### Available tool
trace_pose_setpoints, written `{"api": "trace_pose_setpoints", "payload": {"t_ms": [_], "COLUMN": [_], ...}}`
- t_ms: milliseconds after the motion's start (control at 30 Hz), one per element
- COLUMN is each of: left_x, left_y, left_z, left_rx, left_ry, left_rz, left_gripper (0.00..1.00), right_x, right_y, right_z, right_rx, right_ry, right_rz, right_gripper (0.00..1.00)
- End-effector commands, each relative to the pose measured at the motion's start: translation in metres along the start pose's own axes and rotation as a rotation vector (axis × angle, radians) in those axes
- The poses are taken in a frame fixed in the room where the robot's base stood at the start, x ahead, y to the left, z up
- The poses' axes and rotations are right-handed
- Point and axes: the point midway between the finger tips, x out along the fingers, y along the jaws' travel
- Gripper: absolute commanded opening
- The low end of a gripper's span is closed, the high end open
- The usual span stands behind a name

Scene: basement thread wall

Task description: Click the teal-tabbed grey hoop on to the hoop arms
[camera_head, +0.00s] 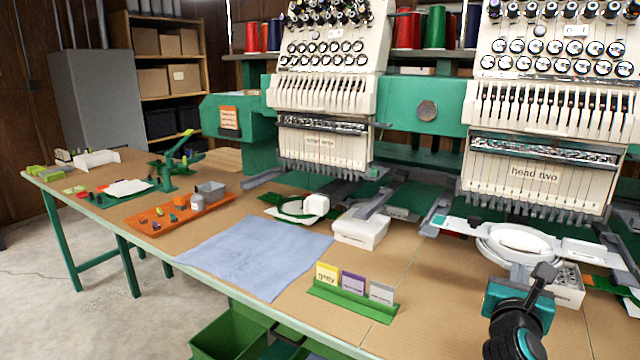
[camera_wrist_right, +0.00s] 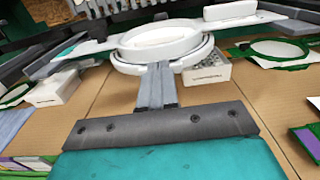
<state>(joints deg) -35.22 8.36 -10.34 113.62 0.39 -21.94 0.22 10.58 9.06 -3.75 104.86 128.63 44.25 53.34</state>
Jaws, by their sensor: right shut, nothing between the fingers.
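The grey hoop (camera_head: 515,243), a pale oval ring with a white inner ring, lies under the head marked "head two". Its teal tab (camera_head: 445,222) is on the left side; a white bracket (camera_head: 584,249) extends to the right. The hoop also shows in the right wrist view (camera_wrist_right: 205,52). Grey hoop arms (camera_head: 434,217) flank it; I cannot tell whether it is clicked on. My right gripper (camera_head: 520,270) is shut and empty, its fingertips (camera_wrist_right: 155,68) at the hoop's near edge. Whether they touch it is unclear. My left gripper is out of view.
A white box (camera_head: 565,292) of small parts sits under the hoop's near side. Another white box (camera_head: 360,229) stands left. A green card holder (camera_head: 352,300), blue cloth (camera_head: 255,250) and orange tray (camera_head: 180,214) lie on the table. Needle heads hang above the hoop.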

Motion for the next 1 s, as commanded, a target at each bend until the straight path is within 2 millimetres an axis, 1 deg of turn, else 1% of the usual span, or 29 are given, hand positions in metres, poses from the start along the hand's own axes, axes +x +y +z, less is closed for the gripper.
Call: {"api": "trace_pose_setpoints", "payload": {"t_ms": [1000], "left_x": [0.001], "left_y": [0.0], "left_z": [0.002], "left_rx": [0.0], "left_ry": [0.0], "left_rz": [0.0], "left_gripper": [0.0], "right_x": [0.052], "right_y": [0.0], "right_z": [0.0], "right_rx": [0.0], "right_ry": [-0.001], "right_rz": [0.0], "right_gripper": [0.0]}}
